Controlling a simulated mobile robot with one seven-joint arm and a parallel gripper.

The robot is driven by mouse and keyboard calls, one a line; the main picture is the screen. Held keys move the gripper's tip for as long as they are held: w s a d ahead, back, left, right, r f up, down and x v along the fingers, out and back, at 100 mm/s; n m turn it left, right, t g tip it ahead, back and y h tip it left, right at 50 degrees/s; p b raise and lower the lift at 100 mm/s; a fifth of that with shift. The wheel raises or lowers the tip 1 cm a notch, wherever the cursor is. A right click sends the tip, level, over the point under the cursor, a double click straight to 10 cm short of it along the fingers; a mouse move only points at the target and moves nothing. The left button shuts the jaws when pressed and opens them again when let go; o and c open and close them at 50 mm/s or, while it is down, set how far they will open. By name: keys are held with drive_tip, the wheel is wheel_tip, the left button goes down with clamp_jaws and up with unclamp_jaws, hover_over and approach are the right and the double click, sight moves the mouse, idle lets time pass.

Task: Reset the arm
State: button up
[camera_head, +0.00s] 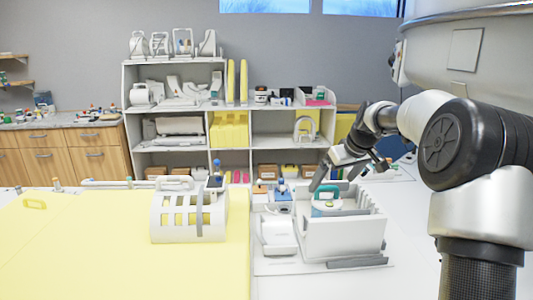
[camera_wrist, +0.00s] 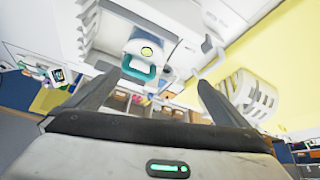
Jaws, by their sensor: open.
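My gripper (camera_head: 349,171) is at the end of my arm, which reaches in from the right in the head view. It hangs above a white open-topped box (camera_head: 345,238) with upright slots. In the wrist view my gripper (camera_wrist: 155,86) has its two dark fingers spread wide apart, with nothing between them. A white device with a teal handle (camera_head: 326,203) stands in the box, below the gripper. It also shows in the wrist view, beyond the fingers, as a teal handle (camera_wrist: 140,68).
A white slotted coil (camera_head: 160,218) stands on the yellow pad (camera_head: 90,265) at left. A white coil part (camera_head: 278,236) lies beside the box. A stocked shelf (camera_head: 230,130) stands behind. White surface right of the box (camera_head: 410,240) is mostly clear.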

drive_tip(key=s+a+r+h+p, duration=0.1)
drive_tip(key=s+a+r, duration=0.5)
drive_tip(key=s, duration=0.5)
drive_tip(key=s+a+r+h+p, duration=0.1)
drive_tip(key=s+a+r+p, duration=0.1)
drive_tip(key=s+a+r, duration=0.7)
drive_tip(key=s+d+f+m+p, duration=0.1)
drive_tip(key=s+f+m, duration=0.1)
drive_tip(key=s, duration=0.8)
drive_tip(key=s+d+f+m+p, duration=0.1)
drive_tip(key=s+f, duration=0.4)
drive_tip(key=s, duration=0.6)
drive_tip(key=shift+s+d+f+m, duration=0.25)
drive_tip(key=shift+d+m, duration=0.25)
drive_tip(key=shift+d, duration=0.3)
